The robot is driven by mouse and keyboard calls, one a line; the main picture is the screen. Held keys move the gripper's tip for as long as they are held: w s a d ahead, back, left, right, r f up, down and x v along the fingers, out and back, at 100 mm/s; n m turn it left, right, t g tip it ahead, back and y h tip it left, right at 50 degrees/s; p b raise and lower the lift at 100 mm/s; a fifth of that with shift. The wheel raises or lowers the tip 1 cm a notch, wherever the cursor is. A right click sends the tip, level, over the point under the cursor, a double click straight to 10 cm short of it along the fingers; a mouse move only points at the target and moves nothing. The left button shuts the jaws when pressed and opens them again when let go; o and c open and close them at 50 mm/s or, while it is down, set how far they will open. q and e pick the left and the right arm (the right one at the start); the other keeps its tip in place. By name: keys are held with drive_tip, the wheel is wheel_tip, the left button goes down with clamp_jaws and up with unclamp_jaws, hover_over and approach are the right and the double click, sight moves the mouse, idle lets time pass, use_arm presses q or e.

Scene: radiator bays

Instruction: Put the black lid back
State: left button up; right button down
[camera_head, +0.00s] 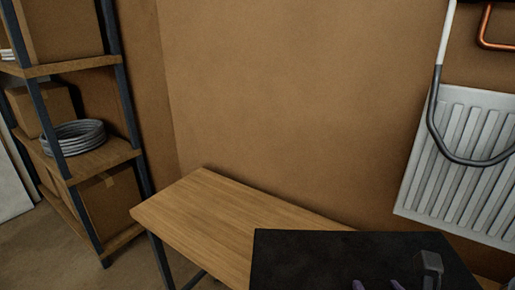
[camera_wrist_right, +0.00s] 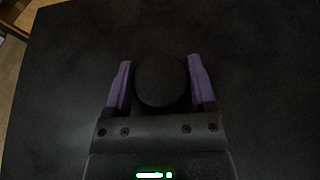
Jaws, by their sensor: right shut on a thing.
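The black lid (camera_head: 310,255) is a large flat dark panel at the bottom right of the head view, in front of the table's right part. Dark surface also fills most of the wrist view (camera_wrist_right: 60,90). My right gripper (camera_head: 377,284) shows only its purple fingertips at the bottom edge. In the wrist view the right gripper (camera_wrist_right: 160,68) is shut on a round black knob (camera_wrist_right: 161,82), one finger on each side. What lies under the lid is hidden. My left gripper is out of view.
A wooden table (camera_head: 205,215) has bare room on its left part. A grey upright piece (camera_head: 430,265) shows at the lid's right. A white radiator (camera_head: 465,160) hangs on the right wall. A shelf rack (camera_head: 125,90) at left holds boxes and a grey coil (camera_head: 75,137).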

drive_tip(key=w+a+r, duration=0.1)
drive_tip(key=r, duration=0.1)
drive_tip(key=w+r, duration=0.1)
drive_tip(key=r, duration=0.1)
drive_tip(key=w+a+r, duration=0.1)
drive_tip(key=r, duration=0.1)
drive_tip(key=shift+w+a+r, duration=0.15)
drive_tip(key=shift+w+a, duration=0.15)
drive_tip(key=shift+w, duration=0.1)
wheel_tip(320, 180, up, 6)
drive_tip(key=a, duration=0.2)
drive_tip(key=shift+w+a+f+n+y, duration=0.25)
drive_tip(key=shift+w+a+n+y, duration=0.05)
drive_tip(key=shift+w+y, duration=0.1)
